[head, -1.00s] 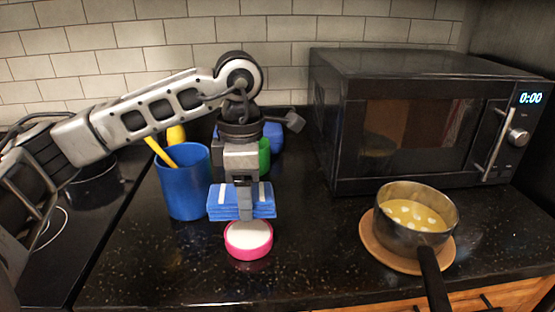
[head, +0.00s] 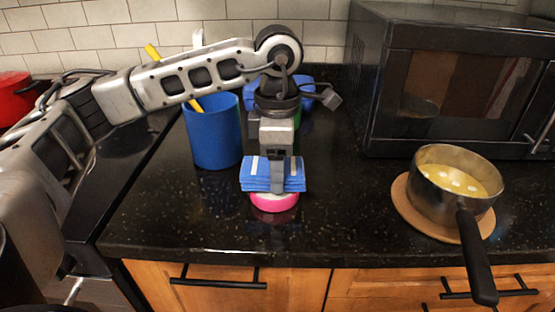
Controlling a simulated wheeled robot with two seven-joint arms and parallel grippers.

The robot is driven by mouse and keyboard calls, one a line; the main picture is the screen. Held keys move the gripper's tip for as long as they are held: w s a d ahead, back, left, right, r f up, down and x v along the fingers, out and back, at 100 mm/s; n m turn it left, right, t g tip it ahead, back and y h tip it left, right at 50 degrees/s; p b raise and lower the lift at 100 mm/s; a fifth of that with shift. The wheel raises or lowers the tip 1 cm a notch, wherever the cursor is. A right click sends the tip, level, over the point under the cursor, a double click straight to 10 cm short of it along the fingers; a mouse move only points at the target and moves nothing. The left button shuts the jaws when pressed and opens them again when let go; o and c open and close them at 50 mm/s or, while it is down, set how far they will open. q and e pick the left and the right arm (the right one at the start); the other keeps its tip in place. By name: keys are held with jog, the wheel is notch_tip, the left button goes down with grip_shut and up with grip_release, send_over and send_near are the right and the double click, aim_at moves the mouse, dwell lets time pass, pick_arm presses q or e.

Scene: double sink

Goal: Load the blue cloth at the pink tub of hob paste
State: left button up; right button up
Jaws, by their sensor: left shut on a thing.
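My left gripper (head: 278,178) points down and is shut on the blue cloth (head: 256,174), a folded stack with white stripes. The pink tub of hob paste (head: 274,203) stands on the black counter right below the cloth, with a pale paste top. The cloth hides the back part of the tub's top. The cloth is at or just above the paste; I cannot tell if they touch. My right gripper is not in view.
A blue cup (head: 214,136) with yellow-handled tools stands behind left. A pot of soup (head: 456,184) sits on a wooden board (head: 413,215) at right, handle toward me. A microwave (head: 450,90) stands behind it. Blue and green items are partly hidden behind my arm. The counter's front middle is clear.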

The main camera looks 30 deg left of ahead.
pick_arm(q)
jog(key=shift+f+b, duration=0.6)
dwell(2.1)
jog(key=shift+r, duration=0.15)
jog(key=shift+r+p, duration=2.4)
jog(key=shift+r, duration=1.05)
